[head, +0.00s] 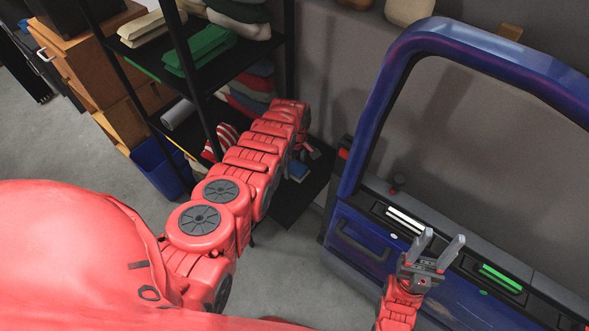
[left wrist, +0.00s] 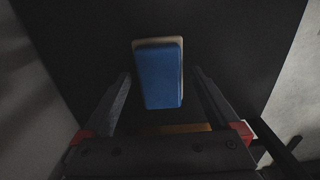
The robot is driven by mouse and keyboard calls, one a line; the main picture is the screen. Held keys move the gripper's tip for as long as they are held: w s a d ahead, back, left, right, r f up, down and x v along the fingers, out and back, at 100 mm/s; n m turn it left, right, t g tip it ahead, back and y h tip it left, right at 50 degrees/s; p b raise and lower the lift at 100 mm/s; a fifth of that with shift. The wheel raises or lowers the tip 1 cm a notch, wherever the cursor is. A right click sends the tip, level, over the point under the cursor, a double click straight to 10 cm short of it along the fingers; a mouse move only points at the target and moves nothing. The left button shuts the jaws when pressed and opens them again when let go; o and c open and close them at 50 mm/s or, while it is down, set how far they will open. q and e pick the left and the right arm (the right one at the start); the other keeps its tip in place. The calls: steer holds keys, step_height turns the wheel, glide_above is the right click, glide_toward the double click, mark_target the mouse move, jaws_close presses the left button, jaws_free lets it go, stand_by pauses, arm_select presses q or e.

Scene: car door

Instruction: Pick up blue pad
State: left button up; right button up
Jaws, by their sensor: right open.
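The blue pad (left wrist: 158,78) lies on a dark flat surface in the left wrist view, with a beige edge showing around its top. My left gripper (left wrist: 161,76) is open, with one finger on each side of the pad and gaps between. In the head view a small blue item (head: 298,170), apparently the pad, shows on the low black shelf beside the end of my left arm; the left fingers are mostly hidden there. My right gripper (head: 443,238) is open and empty in front of the blue car door (head: 352,240).
A black shelf rack (head: 205,75) with folded cloths, including a green one (head: 200,50), stands left of my left arm's end. A blue bin (head: 158,168) and wooden drawers (head: 85,60) are further left. The car door fills the right side. Grey floor is open between.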

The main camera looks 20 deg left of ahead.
arm_select(q)
steer(key=c, duration=1.3)
steer(key=shift+r, duration=0.1)
